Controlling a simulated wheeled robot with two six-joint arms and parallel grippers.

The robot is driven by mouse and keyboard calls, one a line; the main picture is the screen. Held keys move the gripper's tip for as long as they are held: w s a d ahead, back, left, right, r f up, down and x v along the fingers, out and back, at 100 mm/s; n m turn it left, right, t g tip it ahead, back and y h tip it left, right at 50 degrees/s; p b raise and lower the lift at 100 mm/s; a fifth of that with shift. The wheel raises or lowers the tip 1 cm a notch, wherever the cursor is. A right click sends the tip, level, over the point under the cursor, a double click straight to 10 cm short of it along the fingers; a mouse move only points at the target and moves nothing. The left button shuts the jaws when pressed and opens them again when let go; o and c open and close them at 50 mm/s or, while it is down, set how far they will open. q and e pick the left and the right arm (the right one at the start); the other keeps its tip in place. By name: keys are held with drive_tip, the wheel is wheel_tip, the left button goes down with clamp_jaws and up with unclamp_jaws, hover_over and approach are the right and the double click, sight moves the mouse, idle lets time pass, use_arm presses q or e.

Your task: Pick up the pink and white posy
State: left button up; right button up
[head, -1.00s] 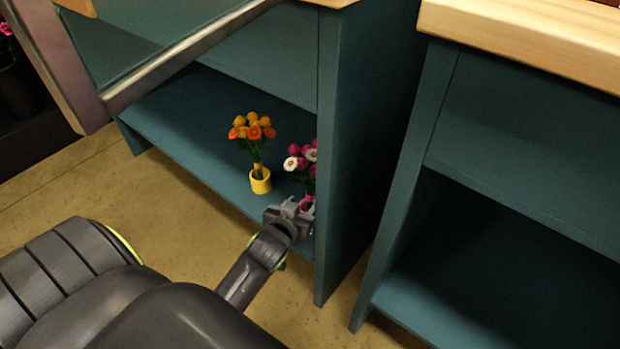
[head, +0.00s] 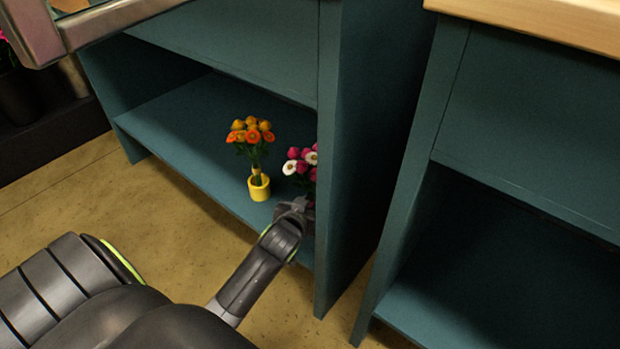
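The pink and white posy (head: 301,161) stands on the low shelf of the teal cabinet, close beside its right side panel. That panel hides part of its right side. My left gripper (head: 303,206) is at the front of the shelf, just below the flowers. It covers the posy's lower part and holder. The fingers are mostly hidden behind the wrist, so I cannot see whether they are open, or shut on the posy. My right gripper is not in view.
An orange posy (head: 251,137) in a yellow holder (head: 259,187) stands on the same shelf (head: 190,120), just left of the pink and white one. The cabinet's side panel (head: 360,150) is close on the right. A second teal cabinet (head: 520,150) stands further right.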

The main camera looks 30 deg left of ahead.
use_arm(q)
clamp_jaws()
drive_tip(key=shift+r, duration=0.1)
